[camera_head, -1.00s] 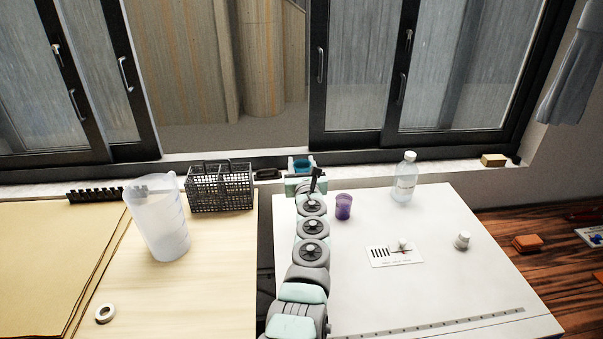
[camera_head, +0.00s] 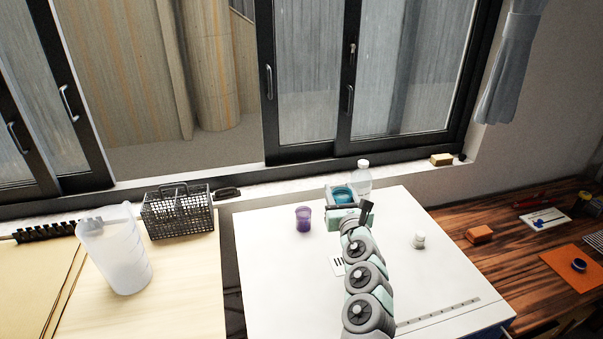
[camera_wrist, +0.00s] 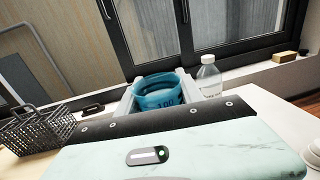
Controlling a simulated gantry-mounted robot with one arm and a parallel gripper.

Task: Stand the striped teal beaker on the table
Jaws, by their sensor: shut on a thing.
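The striped teal beaker (camera_wrist: 160,92) is held between the pale fingers of my gripper (camera_wrist: 157,94) in the wrist view; its mouth faces up and a marking like "100" shows on its side. In the head view the beaker (camera_head: 343,194) and my gripper (camera_head: 341,196) are over the far part of the white table (camera_head: 270,275), in front of the clear bottle. My gripper is shut on the beaker. The beaker's base is hidden, so I cannot tell its height above the table.
A black wire basket (camera_head: 178,212) and a clear jug (camera_head: 117,255) are on the wooden surface at left. The table's front left is clear.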

